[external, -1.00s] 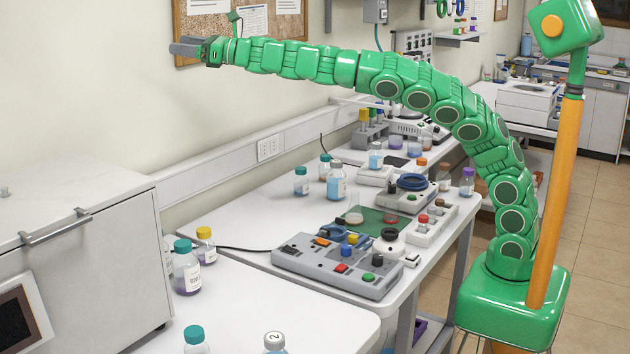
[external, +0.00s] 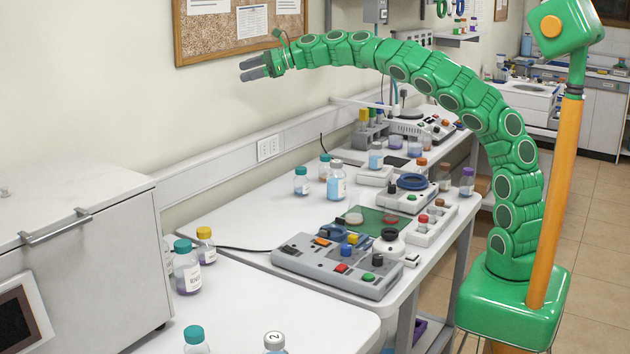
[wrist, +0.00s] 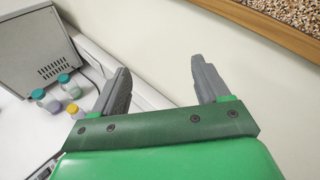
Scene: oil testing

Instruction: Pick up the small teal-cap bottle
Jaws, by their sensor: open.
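Several bottles with teal caps are in view. A small teal-cap bottle (external: 301,182) stands upright on the far bench, with another teal-cap bottle (external: 325,169) just behind it. A larger teal-cap bottle with purple contents (external: 186,270) stands on the near bench, and one more teal-cap bottle (external: 195,342) is cut off at the bottom edge. My gripper (external: 248,69) is open and empty, high above the benches near the wall. In the wrist view its two fingers (wrist: 165,78) are spread, and teal-capped bottles (wrist: 40,95) stand well below to the left.
A yellow-cap bottle (external: 205,247) stands by the larger teal-cap bottle. A blue-liquid bottle (external: 336,183) is close beside the small teal-cap bottle. A grey control box (external: 330,268) and a white cabinet (external: 95,260) stand nearby. The near bench's middle is clear. A corkboard (external: 225,35) hangs behind my gripper.

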